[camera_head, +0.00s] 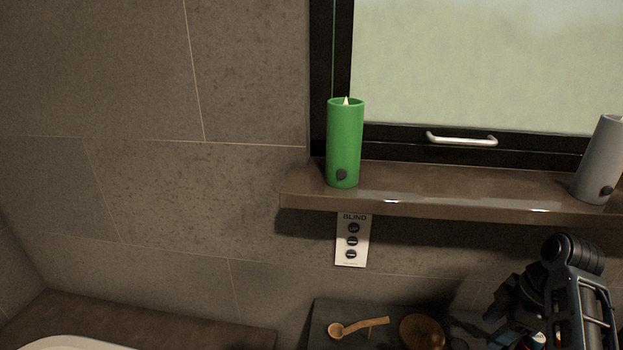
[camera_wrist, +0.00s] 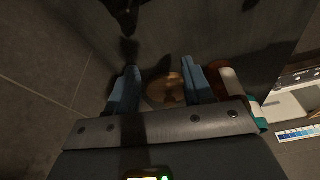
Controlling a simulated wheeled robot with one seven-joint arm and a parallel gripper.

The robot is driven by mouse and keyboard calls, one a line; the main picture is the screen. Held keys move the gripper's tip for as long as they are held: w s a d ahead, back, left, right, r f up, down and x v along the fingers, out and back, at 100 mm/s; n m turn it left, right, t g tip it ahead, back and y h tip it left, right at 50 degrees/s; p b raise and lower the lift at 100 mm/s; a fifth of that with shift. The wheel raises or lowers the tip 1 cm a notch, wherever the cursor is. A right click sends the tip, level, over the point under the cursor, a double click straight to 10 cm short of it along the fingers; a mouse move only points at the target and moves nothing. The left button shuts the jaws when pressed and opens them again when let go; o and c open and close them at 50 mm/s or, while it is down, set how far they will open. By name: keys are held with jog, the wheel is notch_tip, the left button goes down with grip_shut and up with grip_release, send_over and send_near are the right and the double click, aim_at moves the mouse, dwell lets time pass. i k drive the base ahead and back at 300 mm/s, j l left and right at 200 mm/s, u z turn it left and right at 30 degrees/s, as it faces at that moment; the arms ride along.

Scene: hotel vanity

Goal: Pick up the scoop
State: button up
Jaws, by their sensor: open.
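The scoop (camera_head: 358,328) is small and wooden, with a round bowl at its left end and a handle pointing right. It lies on a dark surface below the window ledge in the head view. My gripper (camera_wrist: 160,72) is open in the wrist view, its two blue-grey fingers apart. A round brown wooden thing (camera_wrist: 165,90) shows between and below the fingers; I cannot tell from this view whether it is the scoop or the round wooden piece beside it. In the head view my arm comes in at the lower right, to the right of the scoop.
A round brown wooden piece (camera_head: 422,332) sits just right of the scoop. A green candle (camera_head: 345,145) and a grey candle (camera_head: 598,160) stand on the window ledge (camera_head: 450,200). A blind switch panel (camera_head: 352,241) is on the wall. A white-and-brown item (camera_wrist: 232,85) lies beside the right finger.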

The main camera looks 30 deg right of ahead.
aim_at(336, 332)
jog(key=k+j, duration=0.85)
